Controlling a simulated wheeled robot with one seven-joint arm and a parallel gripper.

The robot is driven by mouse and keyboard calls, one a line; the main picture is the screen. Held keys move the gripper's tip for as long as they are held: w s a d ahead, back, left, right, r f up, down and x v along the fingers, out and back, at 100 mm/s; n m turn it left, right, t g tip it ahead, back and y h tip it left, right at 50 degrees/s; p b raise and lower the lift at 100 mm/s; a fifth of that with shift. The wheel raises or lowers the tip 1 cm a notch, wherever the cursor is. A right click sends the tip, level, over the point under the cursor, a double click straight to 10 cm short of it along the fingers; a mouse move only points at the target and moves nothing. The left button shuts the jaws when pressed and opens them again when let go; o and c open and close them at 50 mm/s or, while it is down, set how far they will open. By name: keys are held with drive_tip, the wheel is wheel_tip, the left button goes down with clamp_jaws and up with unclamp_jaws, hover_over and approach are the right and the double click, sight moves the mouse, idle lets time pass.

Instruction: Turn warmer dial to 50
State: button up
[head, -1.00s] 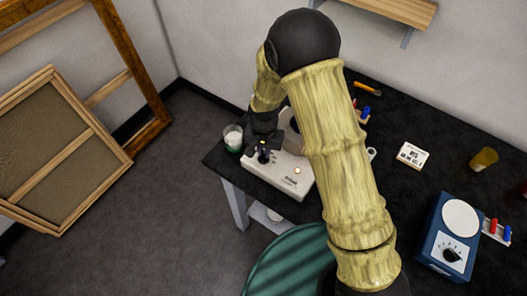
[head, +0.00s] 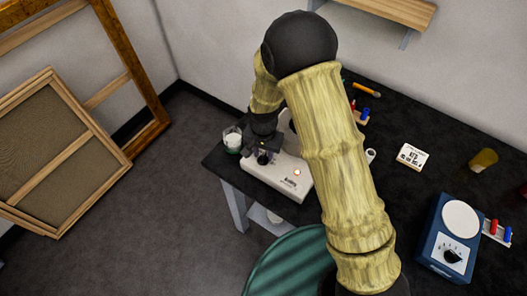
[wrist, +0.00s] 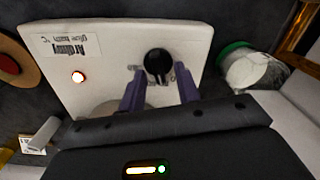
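The white warmer (head: 262,184) sits at the table's left end, its round lamp (wrist: 78,76) glowing orange-red. The wrist view shows its printed label (wrist: 70,46) and the black dial knob (wrist: 158,64). The two purple fingers of my gripper (wrist: 160,74) stand apart on either side of the knob, with small gaps showing, so the gripper looks open around it. Scale marks beside the knob are partly hidden by it and the fingers; I cannot read the setting. In the head view my gripper (head: 263,150) is over the warmer and hides part of it.
A glass jar with white contents (head: 233,138) stands close beside the warmer's left side. A blue device with a white round plate and a dial (head: 446,238) is at the right. A small white card or box (head: 412,156) lies mid-table. A green round surface (head: 290,262) is in front.

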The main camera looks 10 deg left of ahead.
sight(264, 155)
wheel_tip(264, 155, up, 17)
drive_tip(key=b, duration=0.2)
drive_tip(key=shift+r, duration=0.2)
idle(0.4)
idle(0.3)
drive_tip(key=s+d+t, duration=0.1)
drive_tip(key=s+d, duration=0.3)
drive_tip(key=d, duration=0.8)
drive_tip(key=s+d+f+n+t, duration=0.1)
drive_tip(key=s+d, duration=0.3)
drive_tip(key=d, duration=0.9)
drive_tip(key=shift+s+d+t, duration=0.2)
drive_tip(key=shift+d+t, duration=0.05)
drive_tip(key=shift+t, duration=0.05)
drive_tip(key=shift+w, duration=0.1)
